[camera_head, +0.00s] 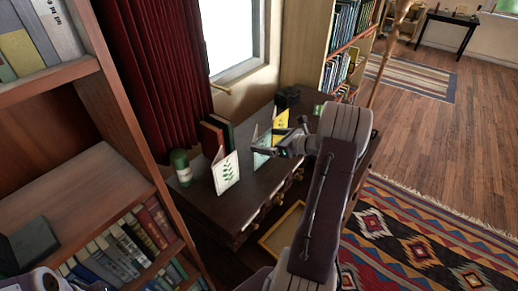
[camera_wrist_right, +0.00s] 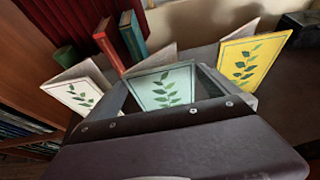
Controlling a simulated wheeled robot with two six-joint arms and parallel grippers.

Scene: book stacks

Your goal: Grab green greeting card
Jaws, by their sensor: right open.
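The green greeting card (camera_head: 262,156) stands folded on the dark wooden desk (camera_head: 205,205), partly hidden by my right gripper in the head view. In the right wrist view the pale green card (camera_wrist_right: 165,88), with a leaf print, stands in the middle, between the fingers. My right gripper (camera_head: 279,146) is open and close to the card. A white card (camera_head: 226,172) with a green sprig stands to its left. A yellow card (camera_head: 281,119) stands behind it and shows at right in the right wrist view (camera_wrist_right: 247,66). My left gripper is not in view.
A red book (camera_head: 211,138) and a dark green book stand behind the cards. A green jar (camera_head: 181,167) stands at the desk's left end. A tall bookshelf (camera_head: 85,180) rises at left. A patterned rug (camera_head: 420,240) lies on the floor at right.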

